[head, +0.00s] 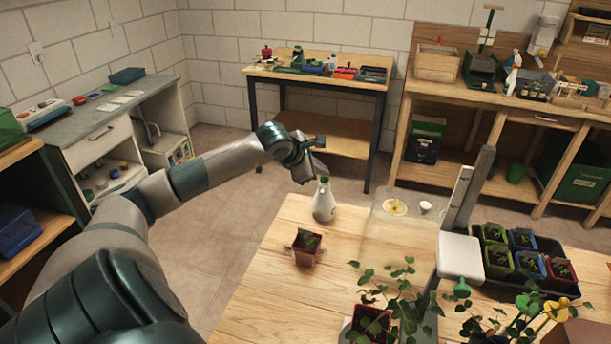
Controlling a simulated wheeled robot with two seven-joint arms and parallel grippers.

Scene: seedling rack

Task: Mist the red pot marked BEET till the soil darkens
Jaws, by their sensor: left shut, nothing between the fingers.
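A red pot (304,256) with a small seedling stands upright on the wooden table, left of its middle. No marking on it is readable from here. A white spray bottle (323,207) with a green top stands upright behind it near the table's far left edge. My left gripper (318,171) is shut and empty, right by the bottle's top; I cannot tell whether it touches it. Another red pot (371,322) with a leafy plant is at the front, and a red pot (562,270) sits in the dark tray (487,291) at the right. My right gripper is not in view.
Leafy plants crowd the table's front, beside a grey post (467,195) and a white box (460,256). A translucent panel (388,232) with a yellow disc (394,207) and small white cup (426,207) lie right of the bottle. The wood around the left red pot is clear.

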